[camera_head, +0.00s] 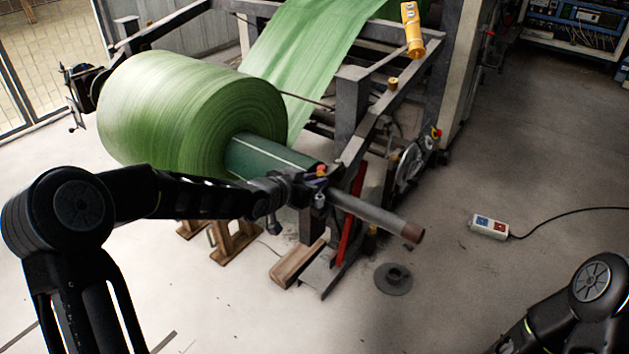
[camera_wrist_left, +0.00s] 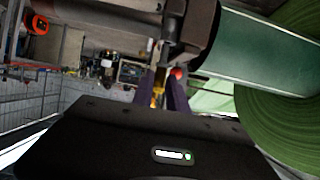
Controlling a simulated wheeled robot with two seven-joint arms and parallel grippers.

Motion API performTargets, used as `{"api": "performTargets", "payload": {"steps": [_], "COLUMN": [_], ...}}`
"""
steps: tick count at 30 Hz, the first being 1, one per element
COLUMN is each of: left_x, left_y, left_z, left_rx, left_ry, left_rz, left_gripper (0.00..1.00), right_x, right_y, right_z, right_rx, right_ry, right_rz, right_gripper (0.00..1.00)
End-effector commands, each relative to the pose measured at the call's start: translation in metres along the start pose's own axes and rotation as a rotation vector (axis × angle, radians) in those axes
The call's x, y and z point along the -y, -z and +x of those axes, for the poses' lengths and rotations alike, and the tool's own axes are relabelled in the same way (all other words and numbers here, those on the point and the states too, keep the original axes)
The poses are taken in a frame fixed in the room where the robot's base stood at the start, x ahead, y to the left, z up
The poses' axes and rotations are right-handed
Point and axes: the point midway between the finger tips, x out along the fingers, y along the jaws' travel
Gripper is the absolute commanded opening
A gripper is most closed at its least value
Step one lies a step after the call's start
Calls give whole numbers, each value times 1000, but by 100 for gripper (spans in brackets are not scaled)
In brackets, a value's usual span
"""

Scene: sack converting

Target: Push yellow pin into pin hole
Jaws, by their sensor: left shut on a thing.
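My left gripper (camera_head: 313,182) is at the near end of the green roll's core, beside the grey shaft (camera_head: 375,213). In the left wrist view its dark purple fingers (camera_wrist_left: 167,95) are shut on the narrow yellow pin (camera_wrist_left: 157,88), just below the dark shaft collar (camera_wrist_left: 187,22). A small red knob (camera_head: 322,169) shows right at the fingertips; it also shows in the left wrist view (camera_wrist_left: 177,73). The pin hole is hidden, and I cannot tell whether the pin touches it. My right arm shows at the lower right, but its gripper is out of view.
The large green roll (camera_head: 180,110) and its core (camera_head: 270,155) sit close behind my left arm. The machine frame (camera_head: 350,110), a red bar (camera_head: 351,215) and wooden blocks (camera_head: 297,263) stand nearby. A socket box (camera_head: 489,226) lies on open floor at right.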

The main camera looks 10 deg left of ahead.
Motion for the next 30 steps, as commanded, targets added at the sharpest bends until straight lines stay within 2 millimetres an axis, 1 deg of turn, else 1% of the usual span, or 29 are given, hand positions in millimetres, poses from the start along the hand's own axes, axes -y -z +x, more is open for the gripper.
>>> {"api": "performTargets", "payload": {"steps": [24, 28, 29, 30], "left_x": [0, 0, 0, 0], "left_y": [-16, -15, -15, -15], "left_z": [7, 6, 6, 6], "left_rx": [0, -1, 0, 0], "left_ry": [0, 0, 0, 0], "left_rz": [0, 0, 0, 0], "left_gripper": [0, 0, 20, 23], "right_x": [-5, -5, -5, -5], "right_y": [0, 0, 0, 0], "right_z": [13, 12, 12, 12], "right_rx": [0, 0, 0, 0], "right_ry": [0, 0, 0, 0], "right_rz": [0, 0, 0, 0], "right_gripper": [0, 0, 0, 0]}}
